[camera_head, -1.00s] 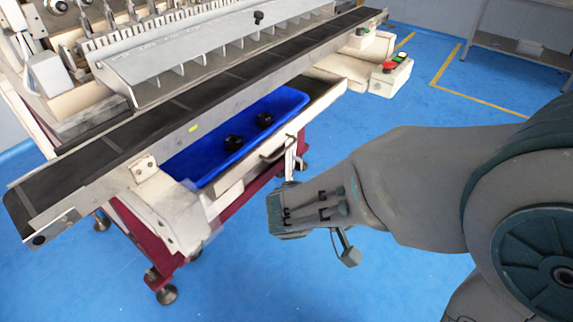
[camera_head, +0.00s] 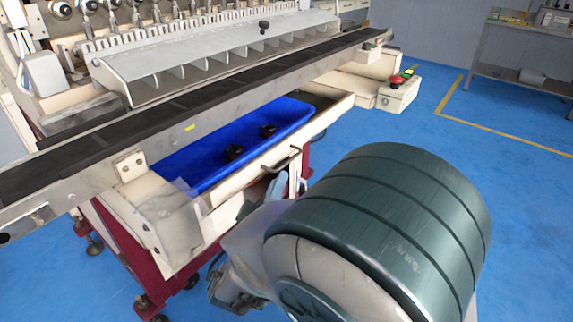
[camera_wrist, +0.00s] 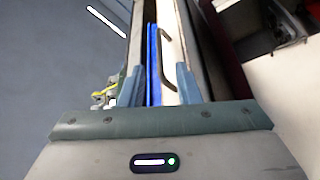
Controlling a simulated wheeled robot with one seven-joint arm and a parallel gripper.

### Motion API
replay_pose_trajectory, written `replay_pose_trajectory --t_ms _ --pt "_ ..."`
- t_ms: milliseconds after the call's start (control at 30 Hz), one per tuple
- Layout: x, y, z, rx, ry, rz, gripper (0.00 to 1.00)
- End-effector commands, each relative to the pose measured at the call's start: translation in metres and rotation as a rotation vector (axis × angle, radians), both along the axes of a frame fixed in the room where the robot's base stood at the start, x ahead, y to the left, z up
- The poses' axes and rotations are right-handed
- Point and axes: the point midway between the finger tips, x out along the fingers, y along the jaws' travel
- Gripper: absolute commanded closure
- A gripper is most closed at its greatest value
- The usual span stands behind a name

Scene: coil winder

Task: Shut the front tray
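The front tray (camera_head: 236,187) is pulled out below the conveyor, with a cream front panel and a dark bar handle (camera_head: 283,160). A blue bin (camera_head: 205,165) with two dark parts lies in it. In the wrist view, the tray's pale front panel (camera_wrist: 171,88) and its handle (camera_wrist: 166,48) show ahead of my gripper (camera_wrist: 158,78). Its two blue-grey fingers are spread apart, with the panel edge and blue bin seen between them. I cannot tell whether they touch the panel. In the head view, my arm hides most of the gripper, just in front of the tray.
The conveyor (camera_head: 190,103) runs above the tray. A control box with a red button (camera_head: 398,92) sits at its right end. Maroon legs (camera_head: 128,240) stand below. Blue floor is open at right, before a grey bench (camera_head: 515,75).

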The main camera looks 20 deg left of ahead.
Motion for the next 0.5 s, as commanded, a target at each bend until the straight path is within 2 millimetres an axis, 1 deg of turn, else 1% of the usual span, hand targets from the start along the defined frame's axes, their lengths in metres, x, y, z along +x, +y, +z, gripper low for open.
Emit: replay_pose_trajectory --t_ms 33,200,333,500 --pt "0.011 -0.002 0.002 0.001 -0.002 -0.005 0.70" --pt "0.042 -0.003 0.008 0.001 -0.001 -0.003 0.70" --pt "0.058 -0.003 0.011 -0.001 0.000 -0.002 0.70" --pt "0.067 -0.003 0.014 -0.002 0.001 -0.001 0.70"
